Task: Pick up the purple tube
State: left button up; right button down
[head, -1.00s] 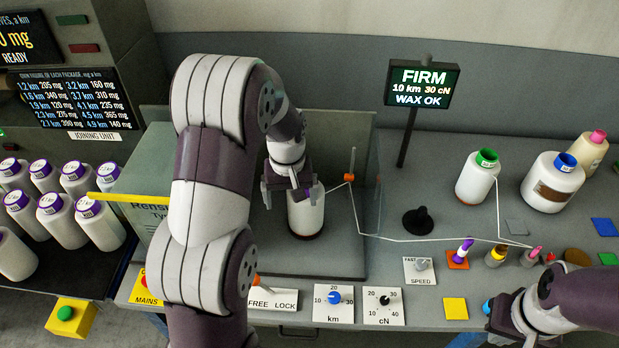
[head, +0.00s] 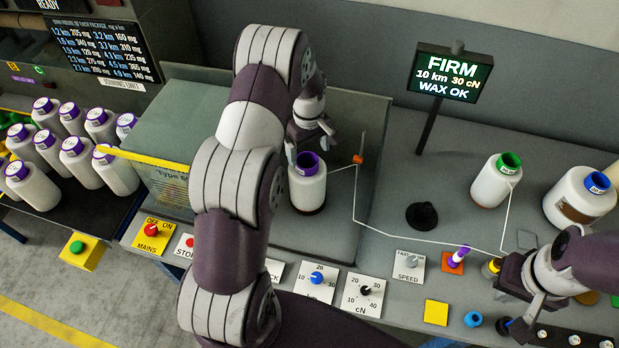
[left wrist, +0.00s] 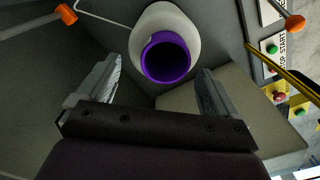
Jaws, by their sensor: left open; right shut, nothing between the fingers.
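A white yarn package with a purple tube (head: 307,164) at its top stands upright in the grey machine bay in the head view. In the left wrist view the purple tube's open mouth (left wrist: 166,57) faces me, with white yarn around it. My left gripper (head: 312,142) is open just above and behind the tube's top. In the left wrist view its two fingers lie on either side of the tube's lower edge, apart from it, with nothing held. My right gripper (head: 510,280) is shut and empty at the right, partly hidden by its own arm.
White packages with purple tops (head: 75,150) crowd the left shelf. A green-topped package (head: 496,180) and a blue-topped one (head: 580,195) stand at the right. An orange thread guide (head: 358,159) and a yellow bar (head: 145,157) flank the bay. A small purple-and-white peg (head: 458,256) sits on an orange square.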

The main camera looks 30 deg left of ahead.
aim_at(307, 159)
pick_arm(q)
jog(key=f, duration=0.1)
jog(key=s+f+p, duration=0.1)
jog(key=f, duration=0.1)
jog(key=shift+a+f, duration=0.15)
jog(key=shift+f, duration=0.15)
jog(key=shift+w, duration=0.2)
jog(key=c, duration=0.8)
grip_shut()
pick_arm(e)
jog(key=r, duration=0.2)
jog(key=shift+s+a+r, duration=0.2)
jog(key=shift+s+r, duration=0.15)
jog(key=shift+s, duration=0.05)
